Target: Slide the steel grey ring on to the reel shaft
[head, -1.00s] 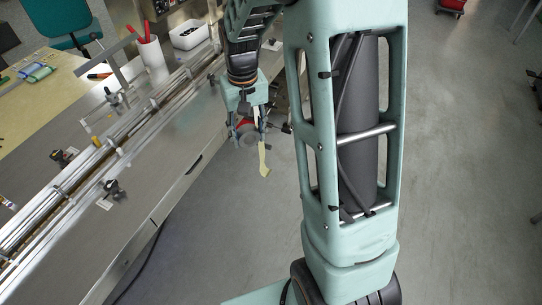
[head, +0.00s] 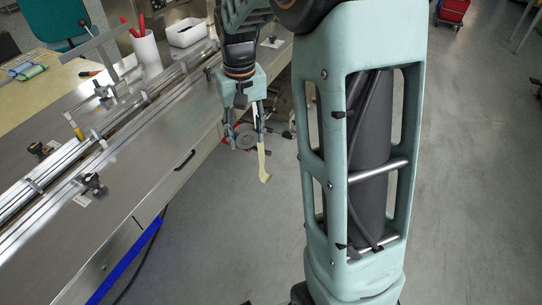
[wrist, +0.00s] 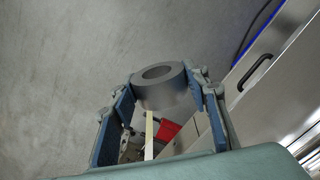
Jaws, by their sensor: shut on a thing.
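The steel grey ring (wrist: 163,87) is a thick, short cylinder with a round bore. In the wrist view it sits between the fingertips of my gripper (wrist: 163,92), with its bore facing partly toward the camera. My gripper is shut on the ring, held in the air clear of the bench. A pale strip (head: 263,164) hangs by the right finger. I cannot make out the reel shaft in either view.
The long steel machine bed (head: 95,210) with rails runs along the left. A white cup with red-handled tools (head: 146,50) and a white bin (head: 187,33) stand at its back. A blue strip (head: 125,262) edges the cabinet. Grey floor right of the machine is open.

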